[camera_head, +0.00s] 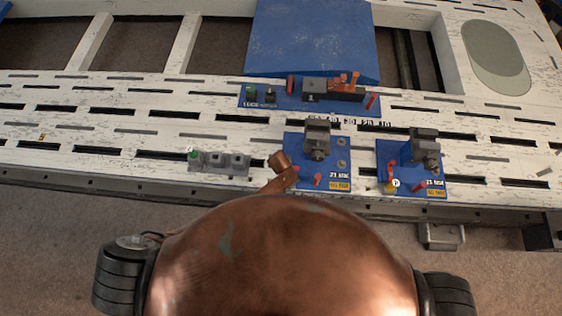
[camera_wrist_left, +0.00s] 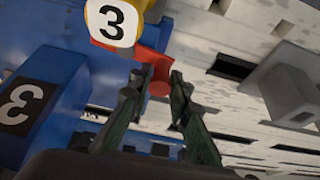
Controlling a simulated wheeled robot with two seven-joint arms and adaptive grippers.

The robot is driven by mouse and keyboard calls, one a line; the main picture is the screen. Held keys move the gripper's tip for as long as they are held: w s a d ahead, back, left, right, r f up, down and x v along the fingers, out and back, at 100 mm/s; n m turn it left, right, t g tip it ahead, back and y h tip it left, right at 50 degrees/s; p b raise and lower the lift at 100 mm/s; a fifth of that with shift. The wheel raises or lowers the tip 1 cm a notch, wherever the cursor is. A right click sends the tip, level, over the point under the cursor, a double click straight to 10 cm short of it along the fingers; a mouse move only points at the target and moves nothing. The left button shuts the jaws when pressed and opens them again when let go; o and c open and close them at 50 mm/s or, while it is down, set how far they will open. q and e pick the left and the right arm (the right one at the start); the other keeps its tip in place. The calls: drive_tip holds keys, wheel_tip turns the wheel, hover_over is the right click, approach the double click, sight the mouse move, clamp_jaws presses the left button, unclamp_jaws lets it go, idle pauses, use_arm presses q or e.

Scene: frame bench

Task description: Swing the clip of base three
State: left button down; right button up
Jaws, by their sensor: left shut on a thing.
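In the left wrist view my left gripper (camera_wrist_left: 157,80) has its two dark fingers closed around the round end of a red clip (camera_wrist_left: 153,62). The clip extends up toward a yellow part (camera_wrist_left: 150,10) with a white round tag (camera_wrist_left: 111,22) reading 3. Beside it is a blue base (camera_wrist_left: 62,72) with a black 3 plate (camera_wrist_left: 17,104). In the head view a blue base (camera_head: 381,174) at the right carries a yellow part with a white tag (camera_head: 396,184); its number is too small to read.
A longer blue base (camera_head: 268,103) lies behind. A grey block (camera_head: 221,161) is at the left. The bench (camera_head: 90,155) is slotted, with bare room at the far left.

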use_arm(q)
drive_tip(key=c, duration=1.8)
unclamp_jaws()
drive_tip(key=shift+o, duration=0.2)
drive_tip(key=shift+r, duration=0.1)
drive_tip(key=v, duration=1.2)
